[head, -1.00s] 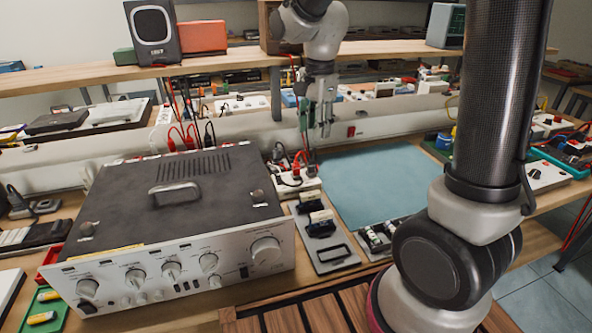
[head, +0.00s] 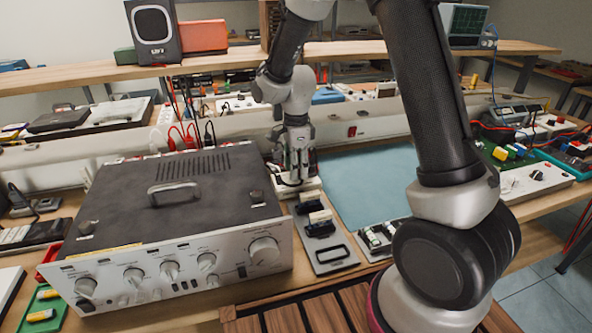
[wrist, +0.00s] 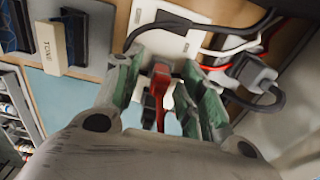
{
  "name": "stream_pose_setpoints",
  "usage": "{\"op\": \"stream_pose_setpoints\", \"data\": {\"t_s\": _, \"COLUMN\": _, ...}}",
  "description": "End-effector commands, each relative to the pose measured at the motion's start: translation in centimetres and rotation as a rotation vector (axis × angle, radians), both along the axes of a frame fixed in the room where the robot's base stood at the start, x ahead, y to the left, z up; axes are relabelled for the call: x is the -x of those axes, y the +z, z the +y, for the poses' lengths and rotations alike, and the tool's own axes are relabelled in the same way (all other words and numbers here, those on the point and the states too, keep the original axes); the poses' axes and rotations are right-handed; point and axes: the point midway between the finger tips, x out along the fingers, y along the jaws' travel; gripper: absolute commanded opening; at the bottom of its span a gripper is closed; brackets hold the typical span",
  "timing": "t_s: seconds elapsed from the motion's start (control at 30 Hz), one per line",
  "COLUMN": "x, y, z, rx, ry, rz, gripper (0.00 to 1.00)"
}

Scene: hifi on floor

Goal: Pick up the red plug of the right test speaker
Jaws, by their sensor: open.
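The red plug (wrist: 161,82) shows in the wrist view between the two fingers of my gripper (wrist: 158,68). The fingers, with green inner pads, are apart on either side of it; I cannot tell whether either touches it. The white socket strip (wrist: 168,38) lies just beyond the fingertips. In the head view my gripper (head: 297,176) points down over the socket strip (head: 307,189), right behind the amplifier's right corner. There the gripper hides the red plug.
A grey plug (wrist: 250,76) and several cables crowd the right of the gripper in the wrist view. The amplifier (head: 180,200) stands left of my gripper. A grey tray (head: 333,262) with black parts lies in front. The blue mat (head: 365,180) is clear.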

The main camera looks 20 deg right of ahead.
Motion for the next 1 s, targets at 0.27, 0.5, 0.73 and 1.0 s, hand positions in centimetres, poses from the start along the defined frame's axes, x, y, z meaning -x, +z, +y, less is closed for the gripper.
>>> {"op": "stream_pose_setpoints", "data": {"t_s": 0.27, "x": 0.0, "y": 0.0, "z": 0.0, "rx": 0.000, "ry": 0.000, "rz": 0.000, "gripper": 0.17}}
{"op": "stream_pose_setpoints", "data": {"t_s": 0.5, "x": 0.0, "y": 0.1, "z": 0.0, "rx": 0.000, "ry": 0.000, "rz": -0.001, "gripper": 0.00}}
{"op": "stream_pose_setpoints", "data": {"t_s": 0.73, "x": -0.1, "y": 0.5, "z": 0.0, "rx": -0.001, "ry": 0.001, "rz": -0.002, "gripper": 0.00}}
{"op": "stream_pose_setpoints", "data": {"t_s": 1.0, "x": -0.1, "y": 5.5, "z": 0.0, "rx": -0.002, "ry": 0.001, "rz": -0.005, "gripper": 0.00}}
